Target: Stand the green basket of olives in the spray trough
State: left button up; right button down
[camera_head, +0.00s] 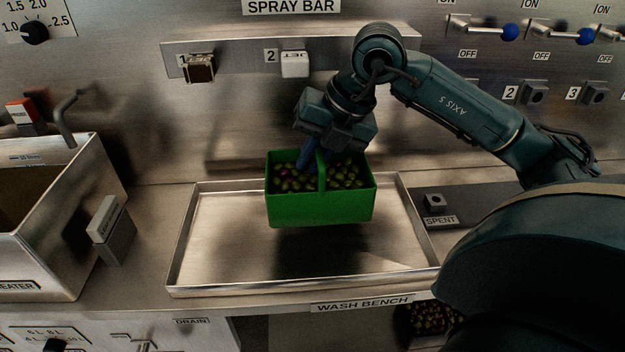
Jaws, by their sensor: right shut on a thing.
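The green basket (318,212) is full of olives (345,177) and has an upright handle across its middle. It hangs level over the spray trough (212,252), a shallow metal tray on the wash bench. A dark shadow lies under the basket, so it seems a little above the trough floor. My right gripper (314,160) reaches down from above and is shut on the basket's handle. The fingertips are partly hidden by the handle. My left gripper is not in view.
More olives (432,318) show below the bench at right.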

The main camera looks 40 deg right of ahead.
aim_at(313, 187)
notch_tip(313, 187, down, 6)
jog(key=shift+s+r, duration=0.15)
jog(key=shift+r, duration=0.05)
jog(key=shift+w+f, duration=0.25)
jog(key=shift+f, duration=0.1)
jog(key=c, duration=1.5)
grip_release()
